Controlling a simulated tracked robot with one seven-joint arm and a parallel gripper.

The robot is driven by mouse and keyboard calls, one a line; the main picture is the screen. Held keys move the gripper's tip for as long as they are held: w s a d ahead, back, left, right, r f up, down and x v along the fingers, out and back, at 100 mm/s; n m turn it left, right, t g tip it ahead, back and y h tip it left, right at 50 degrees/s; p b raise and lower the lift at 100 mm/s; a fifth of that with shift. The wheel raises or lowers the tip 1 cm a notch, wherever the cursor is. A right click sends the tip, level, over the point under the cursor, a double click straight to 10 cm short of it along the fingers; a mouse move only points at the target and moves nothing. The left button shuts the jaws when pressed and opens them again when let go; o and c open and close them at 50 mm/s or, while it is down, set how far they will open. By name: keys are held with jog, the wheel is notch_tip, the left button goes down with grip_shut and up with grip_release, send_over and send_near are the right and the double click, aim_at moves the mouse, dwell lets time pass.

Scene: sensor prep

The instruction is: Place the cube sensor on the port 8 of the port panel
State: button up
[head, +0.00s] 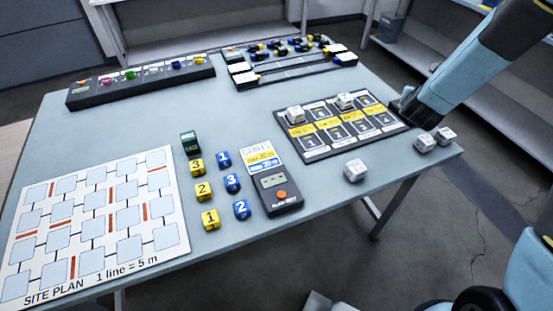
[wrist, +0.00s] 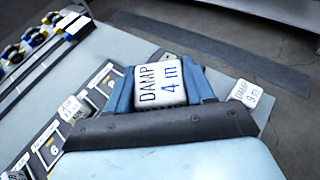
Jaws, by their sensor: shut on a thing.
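My gripper (wrist: 162,84) is shut on a white cube sensor (wrist: 158,88) in the wrist view. The cube's upward face reads "DAMP 4 m", and a blue finger stands on either side of it. In the head view my gripper (head: 404,112) is low at the right end of the port panel (head: 358,146), and the held cube is hidden there. The panel is dark with two rows of ports and yellow labels. Two white cubes sit on its far row, one at the left (head: 295,114) and one near the middle (head: 345,101).
Loose white cubes lie near the table's front right edge: one before the panel (head: 354,170), two at the right corner (head: 424,142). A meter (head: 276,193), numbered blocks (head: 203,190), a site plan (head: 120,215), a cable tray (head: 290,70) and a dark rack (head: 140,86) stand elsewhere.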

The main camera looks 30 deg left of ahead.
jog(key=s+a+n+y, duration=0.3)
jog(key=s+a, duration=0.5)
jog(key=a, duration=0.5)
jog(key=s+a+n+g+y, duration=0.2)
jog(key=s+a+n+y, duration=0.1)
jog(key=s+a, duration=0.9)
jog(key=s+a+n+g+y, duration=0.35)
jog(key=s+a, duration=0.55)
jog(key=s, duration=0.8)
send_over(241, 139)
jog(key=shift+t+y, duration=0.25)
notch_tip(241, 139, down, 10)
jog(key=shift+s+d+r, duration=0.1)
jog(key=shift+r, duration=0.15)
jog(key=shift+f, duration=0.35)
notch_tip(241, 139, down, 3)
jog(key=shift+r, duration=0.2)
jog(key=shift+f, duration=0.25)
